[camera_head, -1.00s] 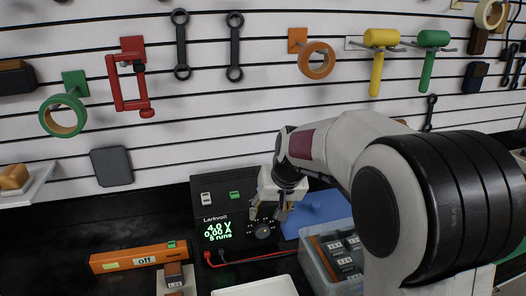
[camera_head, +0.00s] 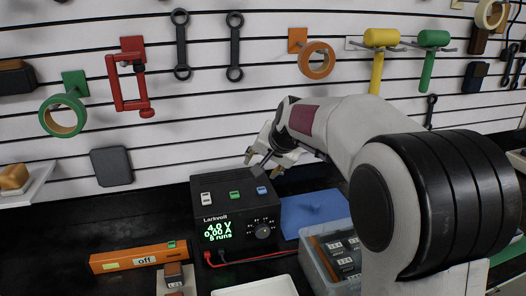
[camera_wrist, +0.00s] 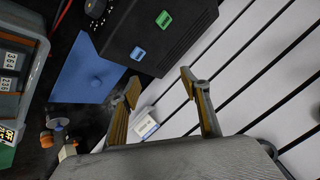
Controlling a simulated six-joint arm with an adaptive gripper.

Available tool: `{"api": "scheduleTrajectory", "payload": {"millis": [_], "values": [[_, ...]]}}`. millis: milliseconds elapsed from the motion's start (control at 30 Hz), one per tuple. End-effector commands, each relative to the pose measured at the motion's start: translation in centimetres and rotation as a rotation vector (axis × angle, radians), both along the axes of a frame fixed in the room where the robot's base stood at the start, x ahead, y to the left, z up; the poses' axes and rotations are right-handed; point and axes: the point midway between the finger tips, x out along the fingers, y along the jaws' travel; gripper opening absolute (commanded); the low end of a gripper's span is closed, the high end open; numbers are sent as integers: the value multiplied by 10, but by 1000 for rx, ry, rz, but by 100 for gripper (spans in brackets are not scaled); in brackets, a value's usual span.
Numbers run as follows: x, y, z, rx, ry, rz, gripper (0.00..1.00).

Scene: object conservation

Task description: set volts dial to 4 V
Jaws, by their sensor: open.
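The black Larkvolt power supply (camera_head: 217,190) stands on the dark bench against the slatted wall. Its green display (camera_head: 216,231) reads 4.0 V, 0.00 A and "5 runs". The volts dial (camera_head: 263,231) is a round knob on the right of its front face. My gripper (camera_head: 262,160) is open and empty, above and behind the supply's top right, clear of the dial. In the wrist view my gripper (camera_wrist: 160,88) has its fingers spread, with the supply (camera_wrist: 170,32) upside down beyond them. The dial (camera_wrist: 95,8) is partly visible at the top edge there.
A blue mat (camera_head: 308,210) and a grey bin (camera_head: 318,262) of numbered blocks lie right of the supply. An orange bar marked "off" (camera_head: 120,259) lies to its left. A white tray (camera_head: 255,288) is in front. Red and black leads plug into the supply. Tools hang on the wall.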

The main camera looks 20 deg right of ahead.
Motion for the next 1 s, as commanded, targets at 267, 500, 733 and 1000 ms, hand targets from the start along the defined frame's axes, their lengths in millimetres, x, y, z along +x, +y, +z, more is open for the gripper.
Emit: {"api": "scheduleTrajectory", "payload": {"millis": [267,500,733,1000], "values": [[17,-4,23,35,-56,-43,46],[21,-7,29,40,-70,-51,46],[21,-7,29,40,-70,-51,46],[21,-7,29,40,-70,-51,25]]}}
